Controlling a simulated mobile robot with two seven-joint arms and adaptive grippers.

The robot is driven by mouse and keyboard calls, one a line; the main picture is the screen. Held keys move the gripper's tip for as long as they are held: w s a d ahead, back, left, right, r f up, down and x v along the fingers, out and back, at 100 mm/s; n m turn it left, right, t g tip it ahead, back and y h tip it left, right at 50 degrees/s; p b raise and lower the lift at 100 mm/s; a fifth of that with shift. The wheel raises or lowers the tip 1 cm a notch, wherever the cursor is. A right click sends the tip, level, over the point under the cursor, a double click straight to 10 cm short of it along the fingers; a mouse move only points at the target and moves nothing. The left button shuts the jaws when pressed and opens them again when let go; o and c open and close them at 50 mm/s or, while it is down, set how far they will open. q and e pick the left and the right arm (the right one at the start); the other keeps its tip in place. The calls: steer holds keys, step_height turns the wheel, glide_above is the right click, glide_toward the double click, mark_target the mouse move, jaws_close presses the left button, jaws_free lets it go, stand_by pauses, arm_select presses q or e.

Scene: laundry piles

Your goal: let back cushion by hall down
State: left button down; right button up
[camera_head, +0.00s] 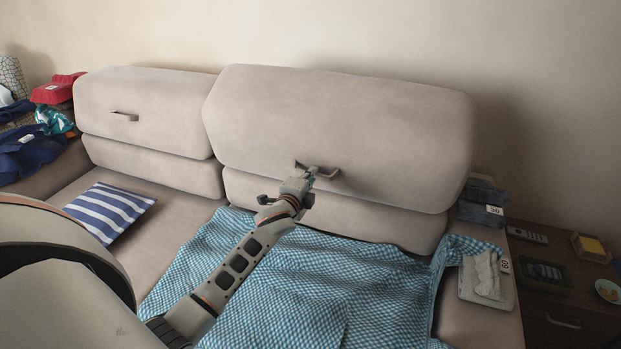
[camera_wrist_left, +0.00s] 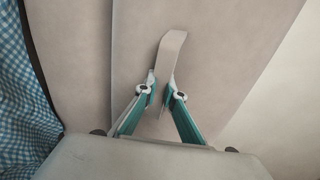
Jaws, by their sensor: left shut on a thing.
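A beige sofa has two back cushions. The right back cushion (camera_head: 345,125) is larger in view and stands out above a lower back section (camera_head: 330,208). Its strap handle (camera_head: 326,172) is on its lower front face. My left gripper (camera_head: 311,173) is at that handle, with its fingers shut on the strap (camera_wrist_left: 172,55), as the left wrist view (camera_wrist_left: 160,95) also shows. The left back cushion (camera_head: 150,105) has a similar strap (camera_head: 124,116) and nothing touches it. I cannot tell from the frames which cushion is by the hall. My right gripper is not in view.
A blue checked blanket (camera_head: 290,285) covers the right seat. A striped pillow (camera_head: 108,211) lies on the left seat. Clothes (camera_head: 30,155) lie on the left armrest. Folded dark clothes (camera_head: 484,203) and a pale cloth (camera_head: 486,275) are at the right armrest, beside a dark side table (camera_head: 560,305).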

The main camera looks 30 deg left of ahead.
mark_target(316, 164)
arm_select(q)
steer(key=shift+w+a+r+p, duration=0.1)
steer(key=shift+w+a+r, duration=0.1)
steer(key=shift+w, duration=0.55)
steer(key=shift+w+a+r+p, duration=0.1)
steer(key=shift+w+r, duration=0.05)
steer(key=shift+w, duration=0.65)
steer(key=shift+w+a+r+p, duration=0.1)
steer(key=shift+w+a+r, duration=0.1)
steer(key=shift+w, duration=0.55)
steer(key=shift+x, duration=0.85)
steer(key=c, duration=2.1)
jaws_free()
steer(key=shift+r, duration=0.5)
